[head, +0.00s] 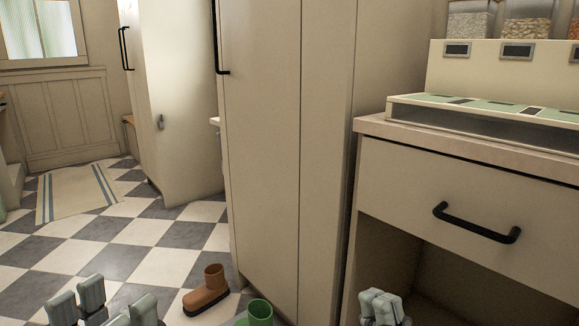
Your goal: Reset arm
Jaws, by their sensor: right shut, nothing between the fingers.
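My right gripper (381,306) is at the bottom edge, right of centre, in front of the open space under the drawer. Its grey fingertips are together with nothing between them. My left gripper (105,307) is at the bottom left, over the checkered floor. Its grey fingertips stand apart with a gap between them, and no object shows in it. The lower parts of both grippers are cut off by the frame.
A brown boot (207,291) and a green boot (260,312) stand near the tall cabinet (265,150). A counter (480,147) with a black-handled drawer (470,190) is at right, carrying a tray and canisters. Checkered floor (135,232) and a striped rug (77,193) lie open at left.

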